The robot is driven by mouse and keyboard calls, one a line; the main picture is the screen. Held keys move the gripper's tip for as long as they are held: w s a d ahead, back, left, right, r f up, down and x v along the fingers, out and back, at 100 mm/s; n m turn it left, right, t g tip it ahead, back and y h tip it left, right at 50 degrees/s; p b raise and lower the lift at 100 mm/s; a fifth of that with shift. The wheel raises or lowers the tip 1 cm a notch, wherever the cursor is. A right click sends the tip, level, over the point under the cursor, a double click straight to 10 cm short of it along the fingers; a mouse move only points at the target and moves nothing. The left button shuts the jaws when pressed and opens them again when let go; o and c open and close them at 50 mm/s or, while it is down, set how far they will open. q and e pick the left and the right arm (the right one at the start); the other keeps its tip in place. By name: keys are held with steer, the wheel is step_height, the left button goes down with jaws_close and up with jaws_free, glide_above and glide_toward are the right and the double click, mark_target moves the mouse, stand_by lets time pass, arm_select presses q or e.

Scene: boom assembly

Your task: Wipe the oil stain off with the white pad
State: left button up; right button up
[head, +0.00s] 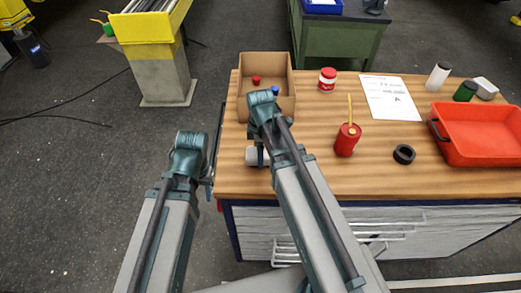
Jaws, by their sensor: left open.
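A small white block (485,88), which may be the white pad, lies at the far right of the table behind the red tray. I cannot make out an oil stain on the visible wood; my right arm covers part of the table. My left gripper (208,181) shows only in small part beside the table's left edge, mostly behind my left arm. It is open and well away from the white block.
The wooden table (300,180) holds an open cardboard box (288,68), a red-and-white jar (327,79), a paper sheet (390,97), a red bottle (347,140), a black ring (403,154), a red tray (478,132), a green-capped container (465,91) and a white bottle (438,76).

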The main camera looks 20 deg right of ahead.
steer(key=shift+s+a+f, duration=0.1)
steer(key=shift+s+a, duration=0.15)
steer(key=shift+s, duration=0.65)
steer(key=shift+s+a+f, duration=0.1)
steer(key=shift+s+a, duration=0.15)
steer(key=shift+s, duration=0.65)
steer(key=shift+d, duration=0.1)
steer(key=shift+s+d+r, duration=0.1)
steer(key=shift+s+d, duration=0.15)
steer(key=shift+d, duration=0.5)
steer(key=shift+s+d+r, duration=0.1)
steer(key=shift+s+d, duration=0.1)
steer(key=shift+d, duration=0.55)
steer(key=shift+w, duration=0.1)
steer(key=shift+w+d+f, duration=0.1)
steer(key=shift+w+d, duration=0.15)
steer(key=shift+w, duration=0.65)
steer(key=shift+w+d+f, duration=0.1)
steer(key=shift+w+d, duration=0.15)
steer(key=shift+w, duration=0.6)
